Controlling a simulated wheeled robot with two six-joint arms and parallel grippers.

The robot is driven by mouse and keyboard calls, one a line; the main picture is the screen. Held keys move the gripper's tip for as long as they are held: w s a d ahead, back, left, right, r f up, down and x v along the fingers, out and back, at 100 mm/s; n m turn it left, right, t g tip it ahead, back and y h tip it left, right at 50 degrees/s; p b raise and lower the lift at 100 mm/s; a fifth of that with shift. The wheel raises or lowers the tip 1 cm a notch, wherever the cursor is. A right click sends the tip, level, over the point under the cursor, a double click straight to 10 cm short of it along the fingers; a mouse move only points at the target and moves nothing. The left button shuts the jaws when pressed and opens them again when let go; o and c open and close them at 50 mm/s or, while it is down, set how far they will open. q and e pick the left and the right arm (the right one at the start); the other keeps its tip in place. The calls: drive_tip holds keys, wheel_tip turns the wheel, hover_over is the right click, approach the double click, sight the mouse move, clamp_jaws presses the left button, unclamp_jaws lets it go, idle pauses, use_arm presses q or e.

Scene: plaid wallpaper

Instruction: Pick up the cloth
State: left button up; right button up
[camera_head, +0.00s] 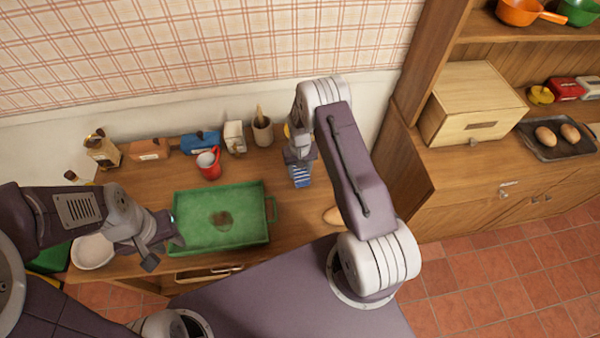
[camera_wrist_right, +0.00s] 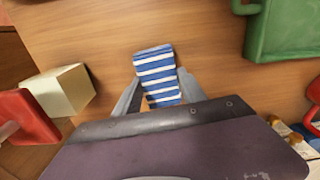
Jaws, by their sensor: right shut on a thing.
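The cloth (camera_head: 301,176) is blue with white stripes and shows just below my right gripper (camera_head: 299,162) in the head view, right of the green tray. In the right wrist view the cloth (camera_wrist_right: 157,75) is between the two fingers of my right gripper (camera_wrist_right: 158,88), which is shut on it. I cannot tell whether the cloth is clear of the counter. My left gripper (camera_head: 160,243) is over the left edge of the green tray; its finger opening is not clear.
The green tray (camera_head: 190,240) has a brown item (camera_head: 222,219) in it. A red mug (camera_head: 208,163), a blue box (camera_head: 200,142) and a utensil cup (camera_head: 262,131) stand behind. A white bowl (camera_head: 92,252) is at left. A wooden cabinet (camera_head: 405,165) rises at right.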

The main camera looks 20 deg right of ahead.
sight(300, 172)
wheel_tip(300, 172, up, 3)
drive_tip(key=shift+r+b, duration=0.2)
drive_tip(key=shift+b, duration=0.2)
drive_tip(key=s+d+r, duration=0.2)
drive_tip(key=s+r, duration=0.1)
drive_tip(key=s, duration=0.2)
drive_tip(key=s+d+r+b, duration=0.1)
drive_tip(key=s+d+r, duration=0.1)
drive_tip(key=s, duration=0.3)
drive_tip(key=shift+s+d+r, duration=0.35)
drive_tip(key=shift+s+r, duration=0.05)
drive_tip(key=shift+r, duration=0.5)
drive_tip(key=o, duration=0.8)
drive_tip(key=c, duration=0.6)
